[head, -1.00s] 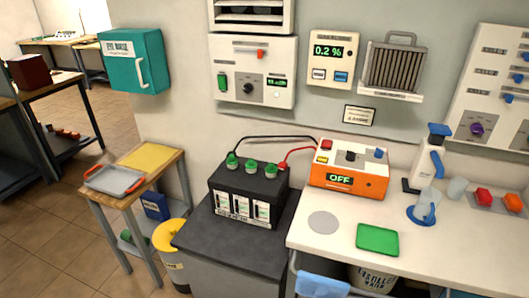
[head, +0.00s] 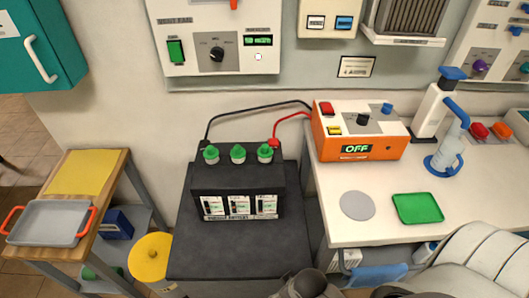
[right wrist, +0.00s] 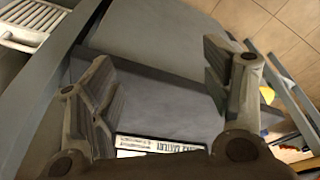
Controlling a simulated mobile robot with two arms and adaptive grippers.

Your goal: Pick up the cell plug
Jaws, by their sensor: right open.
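Three green-topped cell plugs, left (head: 211,153), middle (head: 237,152) and right (head: 264,152), sit upright in a row on top of the black battery (head: 238,188). My right gripper (right wrist: 160,82) is open and empty in the right wrist view. A strip of the battery's white label (right wrist: 160,143) shows below its fingers there; no cell plug shows. In the head view, a dark part at the bottom edge, in front of the battery, appears to be mine; its fingers cannot be made out. My left gripper is not in view.
The battery stands on a dark grey stand (head: 238,255). Black and red cables run from it to the orange charger (head: 360,135), marked OFF. A green tray (head: 417,208) and grey disc (head: 357,205) lie on the white bench. A grey tray (head: 48,222) lies on the left table.

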